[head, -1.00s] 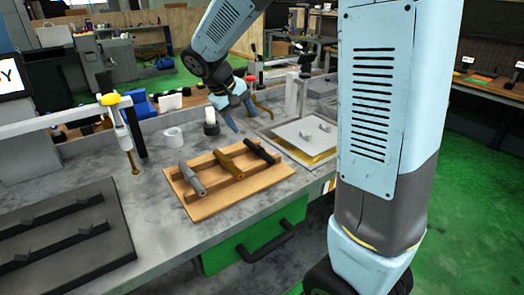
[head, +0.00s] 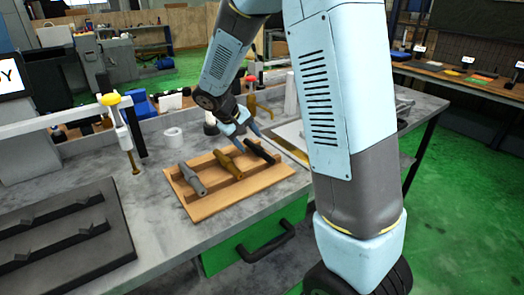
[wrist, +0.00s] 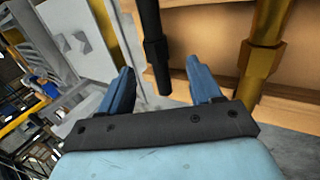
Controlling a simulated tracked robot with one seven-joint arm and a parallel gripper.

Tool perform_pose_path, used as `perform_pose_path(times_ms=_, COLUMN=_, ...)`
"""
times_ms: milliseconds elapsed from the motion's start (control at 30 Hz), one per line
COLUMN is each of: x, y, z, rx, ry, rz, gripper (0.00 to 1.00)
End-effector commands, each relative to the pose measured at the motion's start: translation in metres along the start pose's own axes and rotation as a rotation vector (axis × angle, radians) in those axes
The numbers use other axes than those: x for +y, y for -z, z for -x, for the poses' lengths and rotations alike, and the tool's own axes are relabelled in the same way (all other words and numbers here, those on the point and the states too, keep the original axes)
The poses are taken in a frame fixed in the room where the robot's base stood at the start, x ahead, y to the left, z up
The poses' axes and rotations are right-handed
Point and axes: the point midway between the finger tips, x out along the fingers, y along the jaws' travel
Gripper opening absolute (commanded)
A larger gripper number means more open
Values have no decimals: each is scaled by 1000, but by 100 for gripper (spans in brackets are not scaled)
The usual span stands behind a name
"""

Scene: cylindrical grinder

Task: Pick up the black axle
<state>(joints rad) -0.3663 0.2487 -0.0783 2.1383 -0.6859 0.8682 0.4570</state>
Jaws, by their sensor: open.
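The black axle (head: 262,153) lies on the right side of a wooden rack (head: 208,207), beside a brass axle (head: 228,164) and a grey axle (head: 191,179). In the wrist view the black axle (wrist: 151,45) runs down from the top edge, and its near end shows in the gap between my fingers. My gripper (head: 252,136) is open at the far end of the black axle. In the wrist view, my gripper (wrist: 160,66) holds nothing; whether it touches the axle is unclear. The brass axle (wrist: 264,50) stands right of the right finger.
A pale plate (head: 290,134), partly hidden by my arm, lies right of the rack. A dark ribbed tray (head: 65,240) is at front left. Bare bench lies between tray and rack.

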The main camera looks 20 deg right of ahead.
Motion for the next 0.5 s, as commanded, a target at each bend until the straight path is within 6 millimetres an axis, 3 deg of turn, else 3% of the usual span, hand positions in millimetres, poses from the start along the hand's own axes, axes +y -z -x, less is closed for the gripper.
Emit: perform_pose_path(times_ms=500, x=4, y=-5, z=-52, rx=-2, ry=0, rz=-1, gripper=64)
